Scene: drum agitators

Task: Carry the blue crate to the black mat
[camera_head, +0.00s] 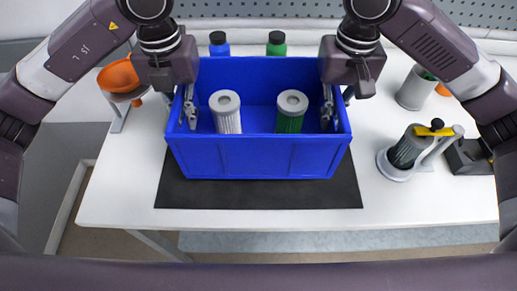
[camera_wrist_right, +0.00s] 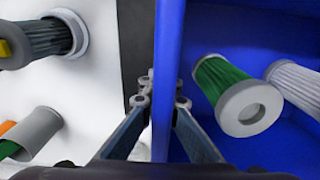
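The blue crate (camera_head: 258,158) is at the middle of the head view, over the black mat (camera_head: 258,195). The mat shows in front of the crate and at its sides; I cannot tell whether the crate rests on it or hangs just above. My left gripper (camera_head: 187,105) is at the crate's left wall, with a finger inside. My right gripper (camera_head: 330,105) is at the right wall. In the right wrist view, the right fingers (camera_wrist_right: 160,102) straddle the crate wall (camera_wrist_right: 168,50) and close on it. The left outer finger is mostly hidden.
Inside the crate stand a white ribbed canister (camera_head: 226,112) and a green one (camera_head: 290,110). An orange funnel (camera_head: 119,76) stands left; a canister in a holder (camera_head: 407,150) stands right. The front table strip is clear.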

